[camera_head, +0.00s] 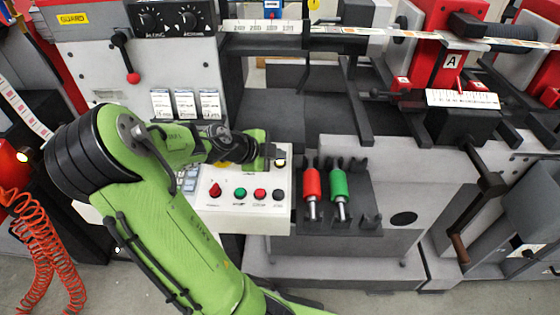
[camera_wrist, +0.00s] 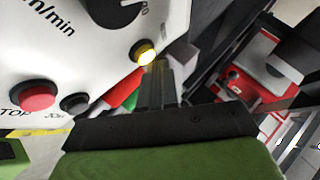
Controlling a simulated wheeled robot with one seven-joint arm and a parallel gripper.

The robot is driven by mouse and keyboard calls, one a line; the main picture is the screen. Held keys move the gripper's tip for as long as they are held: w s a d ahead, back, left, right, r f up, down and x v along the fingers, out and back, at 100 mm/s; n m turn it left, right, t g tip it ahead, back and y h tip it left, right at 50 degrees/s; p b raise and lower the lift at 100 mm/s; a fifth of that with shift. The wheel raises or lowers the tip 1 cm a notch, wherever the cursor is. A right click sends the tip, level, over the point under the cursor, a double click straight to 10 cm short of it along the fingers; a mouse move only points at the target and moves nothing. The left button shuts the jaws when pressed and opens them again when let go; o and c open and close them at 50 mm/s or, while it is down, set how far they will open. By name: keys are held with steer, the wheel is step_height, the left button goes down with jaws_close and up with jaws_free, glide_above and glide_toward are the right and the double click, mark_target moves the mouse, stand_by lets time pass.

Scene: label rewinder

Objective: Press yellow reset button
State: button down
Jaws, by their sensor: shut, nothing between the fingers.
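The yellow reset button (camera_wrist: 145,53) is a small lit button with a dark ring, on the white control panel near its edge. In the head view it shows as a small yellowish spot (camera_head: 280,161) beside my gripper tip. My gripper (camera_wrist: 157,66) is shut and empty, its fingertips just below the button in the wrist view. I cannot tell whether they touch it. In the head view my gripper (camera_head: 279,152) is at the right end of the control panel (camera_head: 225,222), and my arm covers the panel's left part.
A red knob (camera_head: 215,189), green button (camera_head: 240,193), red button (camera_head: 260,194) and black button (camera_head: 278,195) line the panel's front. Red (camera_head: 312,184) and green (camera_head: 339,184) handled tools stand right of it. A black dial (camera_wrist: 112,12) is near the yellow button.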

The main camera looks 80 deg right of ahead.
mark_target(276, 171)
steer(key=shift+f+b, duration=0.5)
steer(key=shift+b, duration=0.15)
stand_by(0.4)
steer(key=shift+r, duration=0.1)
steer(key=shift+r+p, duration=0.45)
steer(key=shift+r, duration=0.35)
steer(key=r+p, duration=0.2)
steer(key=r, duration=0.1)
steer(key=a+r+p, duration=0.1)
steer(key=r, duration=0.1)
steer(key=shift+s, duration=0.1)
stand_by(1.0)
